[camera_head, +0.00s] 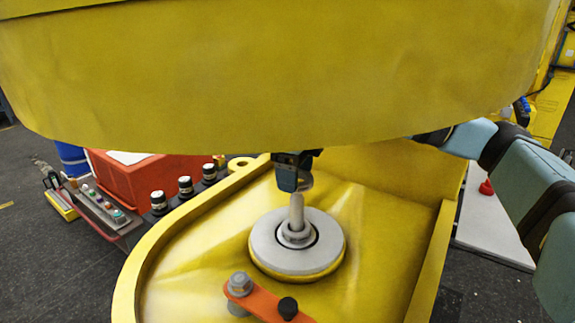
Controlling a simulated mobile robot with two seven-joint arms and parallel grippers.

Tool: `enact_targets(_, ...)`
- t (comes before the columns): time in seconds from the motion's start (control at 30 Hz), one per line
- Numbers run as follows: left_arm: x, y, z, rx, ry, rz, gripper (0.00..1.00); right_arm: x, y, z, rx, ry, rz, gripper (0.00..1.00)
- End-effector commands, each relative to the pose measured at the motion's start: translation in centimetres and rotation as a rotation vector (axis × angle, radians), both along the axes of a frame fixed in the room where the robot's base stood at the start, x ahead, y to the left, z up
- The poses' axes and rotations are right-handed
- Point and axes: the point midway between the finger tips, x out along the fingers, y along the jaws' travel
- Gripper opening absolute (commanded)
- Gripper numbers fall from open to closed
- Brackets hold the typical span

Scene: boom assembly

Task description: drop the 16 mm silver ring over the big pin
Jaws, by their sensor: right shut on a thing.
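The big pin (297,212) stands upright at the middle of a round silver disc (268,243) on the yellow part. A collar surrounds the pin's foot. My right gripper (291,185) is just above the pin's top, partly hidden by the large yellow body overhead. It is shut on a small grey round piece (306,182), which looks like the silver ring. The piece is mostly covered by the jaws. I cannot tell whether it touches the pin. My left gripper is not in view.
The yellow body (270,70) hangs low over the pin. A raised yellow wall (433,262) edges the right side. An orange link (268,302) with a bolt (240,284) and black knob (288,307) lies in front. A red box (128,185) stands at the left.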

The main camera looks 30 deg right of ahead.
Motion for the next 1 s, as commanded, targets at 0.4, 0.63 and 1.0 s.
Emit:
enact_targets(0.4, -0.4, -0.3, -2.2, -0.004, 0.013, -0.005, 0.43, 0.0, 0.0, -2.7, 0.000, 0.000, 0.000, 0.32)
enact_targets(0.63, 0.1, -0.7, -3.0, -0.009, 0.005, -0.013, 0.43, 0.0, 0.0, -3.9, 0.001, -0.001, 0.001, 0.32)
enact_targets(1.0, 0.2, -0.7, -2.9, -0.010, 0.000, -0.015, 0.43, 0.0, 0.0, -4.1, 0.001, -0.001, 0.000, 0.32)
